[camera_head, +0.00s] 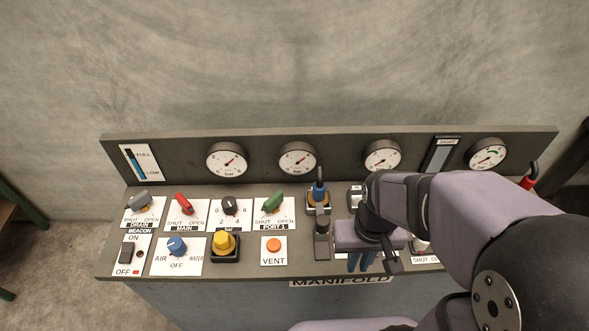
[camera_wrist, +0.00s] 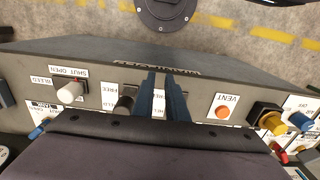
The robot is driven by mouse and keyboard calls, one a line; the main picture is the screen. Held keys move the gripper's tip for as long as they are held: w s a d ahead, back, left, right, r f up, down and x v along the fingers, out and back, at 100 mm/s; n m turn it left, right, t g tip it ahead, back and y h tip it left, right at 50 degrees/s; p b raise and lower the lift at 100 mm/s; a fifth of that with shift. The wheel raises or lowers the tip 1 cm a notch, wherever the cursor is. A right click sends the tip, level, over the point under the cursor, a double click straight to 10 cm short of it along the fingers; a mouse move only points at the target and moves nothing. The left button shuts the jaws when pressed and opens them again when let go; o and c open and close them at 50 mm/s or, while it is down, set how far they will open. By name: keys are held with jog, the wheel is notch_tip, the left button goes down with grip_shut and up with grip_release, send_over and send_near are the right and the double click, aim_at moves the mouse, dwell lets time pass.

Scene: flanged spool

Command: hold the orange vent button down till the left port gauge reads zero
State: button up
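The orange vent button (camera_head: 274,245) sits on a white VENT plate at the front of the panel; in the wrist view it (camera_wrist: 223,112) is right of my fingers, with nothing touching it. My gripper (camera_head: 359,263) is over the panel's front edge, well right of the button. Its two blue fingers (camera_wrist: 163,98) are close together, with a narrow gap and nothing held. Two round gauges, one at far left (camera_head: 227,160) and one above PORT 1 (camera_head: 297,160), have red needles off to one side; I cannot read exact values or tell which is the left port gauge.
A yellow knob (camera_head: 224,242) stands left of the button. A green PORT 1 handle (camera_head: 273,202) is behind the button. My arm hides the panel's right side.

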jog(key=shift+a+f, duration=0.1)
jog(key=shift+a, duration=0.05)
grip_shut()
jog(key=w+a+n+b, duration=0.1)
jog(key=a, duration=0.3)
jog(key=w+a+f+n+b, duration=0.1)
jog(key=w+a+n, duration=0.1)
jog(key=a, duration=0.3)
jog(key=w+a+f+n+b, duration=0.1)
jog(key=w+a+n, duration=0.1)
jog(key=a, duration=0.2)
jog(key=shift+w+a, duration=0.2)
jog(key=shift+w, duration=0.05)
jog(key=w+a+r+m, duration=0.5)
jog(key=r, duration=0.4)
jog(key=shift+r, duration=0.3)
